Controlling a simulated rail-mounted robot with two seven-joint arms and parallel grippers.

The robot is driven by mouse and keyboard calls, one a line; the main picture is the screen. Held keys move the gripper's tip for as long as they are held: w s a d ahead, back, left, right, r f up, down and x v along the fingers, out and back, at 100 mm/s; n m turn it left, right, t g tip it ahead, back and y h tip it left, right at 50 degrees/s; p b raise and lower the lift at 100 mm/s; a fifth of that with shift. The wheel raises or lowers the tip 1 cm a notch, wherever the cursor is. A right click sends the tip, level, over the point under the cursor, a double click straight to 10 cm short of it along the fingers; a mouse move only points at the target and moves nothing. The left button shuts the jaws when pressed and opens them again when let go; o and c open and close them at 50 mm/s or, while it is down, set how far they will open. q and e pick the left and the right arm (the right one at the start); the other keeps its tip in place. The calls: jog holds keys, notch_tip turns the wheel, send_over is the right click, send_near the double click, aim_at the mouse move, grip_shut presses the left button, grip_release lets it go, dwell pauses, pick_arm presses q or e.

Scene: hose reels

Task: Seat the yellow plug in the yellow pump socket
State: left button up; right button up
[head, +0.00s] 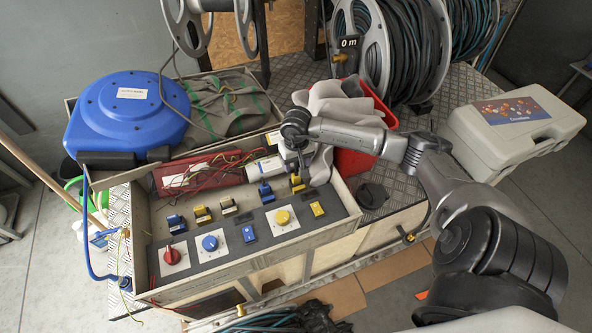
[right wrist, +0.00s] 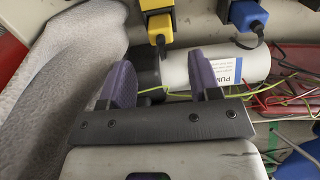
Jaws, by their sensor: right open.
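A yellow connector (head: 297,183) with a black lower end stands on the control panel near its back right. It shows at the top of the right wrist view (right wrist: 158,22), just beyond my fingers. I cannot tell plug from socket there. Two more yellow connectors, one to the left (head: 203,214) and one beside it (head: 228,206), stand on the panel's left half. My right gripper (right wrist: 161,78) is open and empty, its purple fingertips apart. In the head view it hangs at the panel's back edge, behind the yellow connector. My left gripper is out of view.
A blue connector (head: 265,191) stands beside the yellow one. A white canister (right wrist: 215,72) and loose wires (head: 215,172) lie behind the panel. Grey cloth (head: 335,104) and a red bin (head: 357,160) sit close to my right gripper.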

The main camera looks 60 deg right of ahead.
aim_at(296, 175)
notch_tip(296, 175, up, 3)
jog(key=shift+f, duration=0.2)
jog(key=shift+a+r, duration=0.1)
jog(key=shift+r, duration=0.65)
